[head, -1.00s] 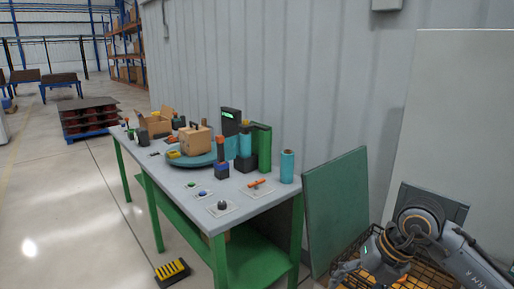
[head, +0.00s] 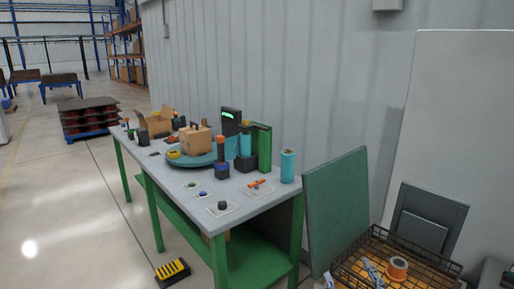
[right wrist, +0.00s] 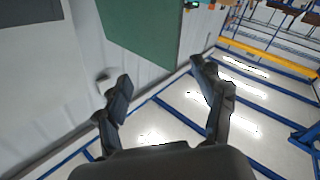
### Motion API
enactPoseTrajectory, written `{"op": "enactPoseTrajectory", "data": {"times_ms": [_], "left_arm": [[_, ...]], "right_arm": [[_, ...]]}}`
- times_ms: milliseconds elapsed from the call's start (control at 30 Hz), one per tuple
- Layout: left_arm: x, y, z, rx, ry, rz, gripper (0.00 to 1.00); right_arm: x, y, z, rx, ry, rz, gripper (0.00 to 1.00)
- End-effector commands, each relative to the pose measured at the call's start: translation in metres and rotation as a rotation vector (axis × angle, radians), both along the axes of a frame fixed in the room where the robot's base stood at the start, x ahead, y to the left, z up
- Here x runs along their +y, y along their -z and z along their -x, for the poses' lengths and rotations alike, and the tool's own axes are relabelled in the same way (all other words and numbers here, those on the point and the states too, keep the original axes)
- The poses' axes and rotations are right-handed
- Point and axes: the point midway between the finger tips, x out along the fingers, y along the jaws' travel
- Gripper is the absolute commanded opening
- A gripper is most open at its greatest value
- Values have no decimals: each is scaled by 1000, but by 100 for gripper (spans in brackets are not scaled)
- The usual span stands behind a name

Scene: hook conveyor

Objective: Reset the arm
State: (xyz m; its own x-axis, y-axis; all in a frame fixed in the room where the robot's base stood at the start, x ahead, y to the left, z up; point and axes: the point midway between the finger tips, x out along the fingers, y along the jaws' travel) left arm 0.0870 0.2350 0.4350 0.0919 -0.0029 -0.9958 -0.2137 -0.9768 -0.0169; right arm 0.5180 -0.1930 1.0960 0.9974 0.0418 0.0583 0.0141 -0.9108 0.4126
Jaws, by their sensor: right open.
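My right gripper (head: 350,277) shows only by its fingertips at the bottom edge of the head view, at the front left of the wire basket (head: 432,263). In the right wrist view, its two dark fingers (right wrist: 162,80) are spread wide with nothing between them. The rest of my right arm is mostly out of the head view. My left gripper is not in view. An orange roll (head: 397,268) with a pale centre lies in the basket.
A green-legged table (head: 222,222) holds a box (head: 196,139), a teal turntable (head: 178,160) and several cylinders. A green panel (head: 335,212) leans beside the basket; it also shows in the right wrist view (right wrist: 145,30). A yellow-black block (head: 172,271) lies on the floor. Open floor extends left.

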Motion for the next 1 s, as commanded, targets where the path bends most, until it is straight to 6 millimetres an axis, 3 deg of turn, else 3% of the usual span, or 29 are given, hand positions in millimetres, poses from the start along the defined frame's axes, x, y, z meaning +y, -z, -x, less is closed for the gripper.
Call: {"op": "enactPoseTrajectory", "data": {"times_ms": [33, 100, 200, 300, 500, 700, 1000], "left_arm": [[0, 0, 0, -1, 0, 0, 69], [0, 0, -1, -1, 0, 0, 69], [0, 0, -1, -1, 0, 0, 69], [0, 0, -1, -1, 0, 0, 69], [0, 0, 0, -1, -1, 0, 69], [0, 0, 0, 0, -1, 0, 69], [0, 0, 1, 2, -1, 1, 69]], "right_arm": [[-13, 36, 14, 145, 61, -48, 69], [-25, 83, 37, 340, 125, -93, 69], [-33, 137, 79, 593, 182, -138, 69], [-32, 175, 119, 793, 204, -166, 69], [-24, 218, 190, 1095, 204, -197, 69], [-12, 239, 255, 1344, 172, -217, 69], [-10, 332, 233, 1364, 178, -206, 69]]}}
